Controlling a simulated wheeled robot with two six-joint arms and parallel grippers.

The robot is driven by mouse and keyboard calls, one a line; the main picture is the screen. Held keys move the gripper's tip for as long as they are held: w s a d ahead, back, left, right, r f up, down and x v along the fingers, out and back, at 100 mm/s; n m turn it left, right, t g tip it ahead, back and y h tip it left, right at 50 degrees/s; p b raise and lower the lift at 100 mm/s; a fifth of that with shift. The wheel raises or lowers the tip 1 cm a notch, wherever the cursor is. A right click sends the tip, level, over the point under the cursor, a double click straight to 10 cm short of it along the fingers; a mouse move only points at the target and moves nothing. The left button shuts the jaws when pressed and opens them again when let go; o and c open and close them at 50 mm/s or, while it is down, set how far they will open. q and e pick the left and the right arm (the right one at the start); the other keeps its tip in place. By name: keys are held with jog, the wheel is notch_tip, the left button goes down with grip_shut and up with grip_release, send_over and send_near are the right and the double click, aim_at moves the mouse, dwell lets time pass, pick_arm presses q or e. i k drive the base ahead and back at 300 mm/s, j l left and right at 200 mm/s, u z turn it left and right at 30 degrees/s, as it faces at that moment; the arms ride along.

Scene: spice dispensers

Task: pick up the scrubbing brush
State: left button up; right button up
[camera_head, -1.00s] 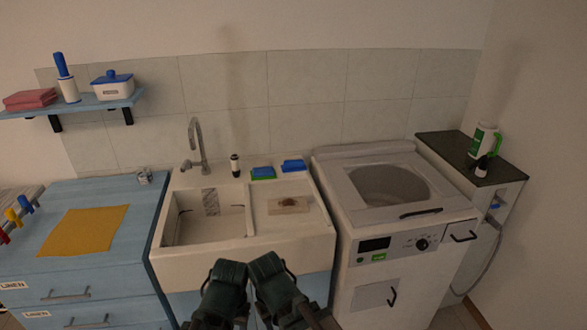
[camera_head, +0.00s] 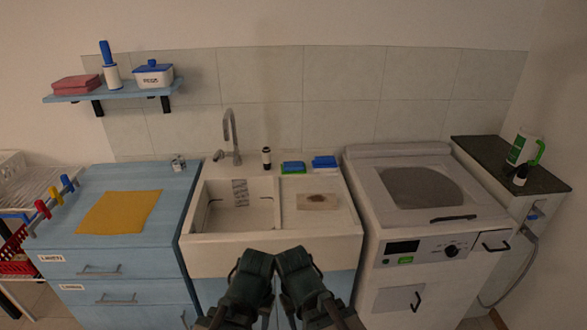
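No object here is clear enough for me to name it surely as the scrubbing brush. A small blue block-shaped item (camera_head: 325,162) lies on the back ledge of the white sink (camera_head: 240,252). Beside it lies a blue item with a green base (camera_head: 293,168). On the wall shelf a blue-handled item (camera_head: 105,54) stands upright in a white holder. My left gripper (camera_head: 257,264) and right gripper (camera_head: 294,262) are side by side in front of the sink, apart from all these items. Their fingertips are not clear, so I cannot tell if they are open.
A tap (camera_head: 230,138) and a small dark bottle (camera_head: 266,158) stand at the back of the sink. A blue cabinet (camera_head: 100,252) with an orange cloth (camera_head: 119,212) is at left. A washing machine (camera_head: 432,240) is at right. The sink basin (camera_head: 238,216) looks empty.

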aim_at(320, 164)
jog(key=i+l+u, duration=0.25)
jog(key=l, duration=0.2)
jog(key=l+u, duration=0.55)
jog(key=l, duration=0.35)
jog(key=i, duration=0.05)
